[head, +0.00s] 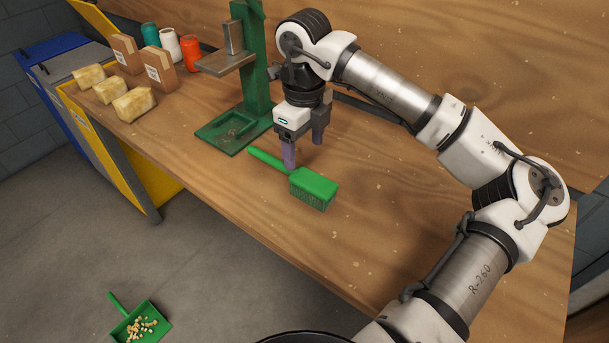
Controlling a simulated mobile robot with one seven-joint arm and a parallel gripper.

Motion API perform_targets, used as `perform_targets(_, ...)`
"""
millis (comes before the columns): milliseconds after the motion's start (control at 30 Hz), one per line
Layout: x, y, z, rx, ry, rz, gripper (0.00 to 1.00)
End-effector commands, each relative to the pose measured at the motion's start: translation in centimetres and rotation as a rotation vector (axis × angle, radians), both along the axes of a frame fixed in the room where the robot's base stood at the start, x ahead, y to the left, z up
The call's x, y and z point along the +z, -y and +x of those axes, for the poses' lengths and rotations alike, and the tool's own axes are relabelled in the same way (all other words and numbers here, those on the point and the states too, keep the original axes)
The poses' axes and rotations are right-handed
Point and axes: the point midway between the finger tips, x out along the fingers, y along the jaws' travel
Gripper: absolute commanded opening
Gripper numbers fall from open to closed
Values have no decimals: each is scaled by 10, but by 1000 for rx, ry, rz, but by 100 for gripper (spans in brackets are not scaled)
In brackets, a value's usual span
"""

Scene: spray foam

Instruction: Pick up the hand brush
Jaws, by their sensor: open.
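The green hand brush (314,187) lies on the wooden workbench (400,205). Its block and bristles are at the right, and its thin handle points up and left. My gripper (304,154) is above the brush, pointing down, with its two fingers apart. The nearer finger overlaps the brush near where the handle meets the block. The other finger is behind and to the right. Nothing is visible between the fingers. I cannot tell how far the fingertips are above the bench or whether one touches the brush.
A green stand (256,75) with a flat base is just left of my gripper. Foam blocks (134,104), cardboard boxes (160,69) and coloured bottles (190,53) stand at the bench's far left. A green dustpan (142,326) with bits lies on the floor. The bench right of the brush is clear.

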Motion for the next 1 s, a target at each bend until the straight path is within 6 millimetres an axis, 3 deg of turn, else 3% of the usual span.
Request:
perform_targets(233,-43,-1,0,2,-2,4,71)
perform_targets(467,-58,0,0,1,-1,3,71)
perform_targets(800,-100,1,0,2,-1,5,71)
perform_targets(1000,-107,1,1,3,0,2,71)
